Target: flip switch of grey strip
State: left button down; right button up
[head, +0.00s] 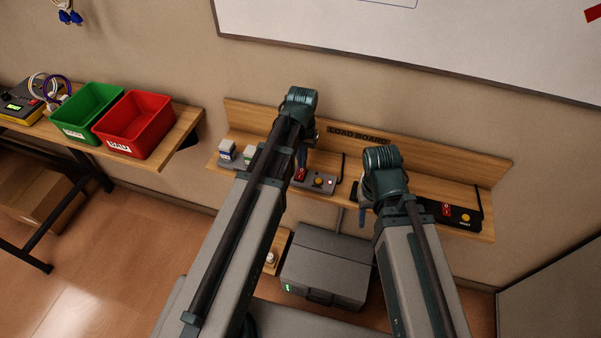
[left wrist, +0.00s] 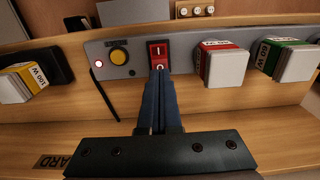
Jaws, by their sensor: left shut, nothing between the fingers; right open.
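The grey strip (left wrist: 125,50) lies on the wooden shelf and crosses the left wrist view. It carries a red rocker switch (left wrist: 158,52) marked I and O, a yellow button (left wrist: 119,55) and a small glowing lamp (left wrist: 98,63). In the head view the strip (head: 319,186) is partly hidden by my left arm. My left gripper (left wrist: 159,72) is shut and empty, its fingertips at the O end of the red switch; I cannot tell whether they touch. My right gripper (head: 362,215) is open over the shelf, right of the grey strip, its fingers small in view.
A black strip (head: 461,216) with another red switch is at the shelf's right. Plugs with red (left wrist: 222,63) and green (left wrist: 290,60) bands sit beside the switch. A backboard (head: 440,164) rises behind. A grey case (head: 325,265) stands below; green (head: 88,110) and red bins (head: 135,123) are left.

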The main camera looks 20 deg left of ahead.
aim_at(302, 170)
pick_arm(q)
jog(key=shift+f+b, duration=0.95)
dwell(1.0)
notch_tip(302, 170, up, 7)
jog(key=p, duration=0.7)
jog(key=shift+r, duration=0.1)
jog(key=shift+d, duration=0.1)
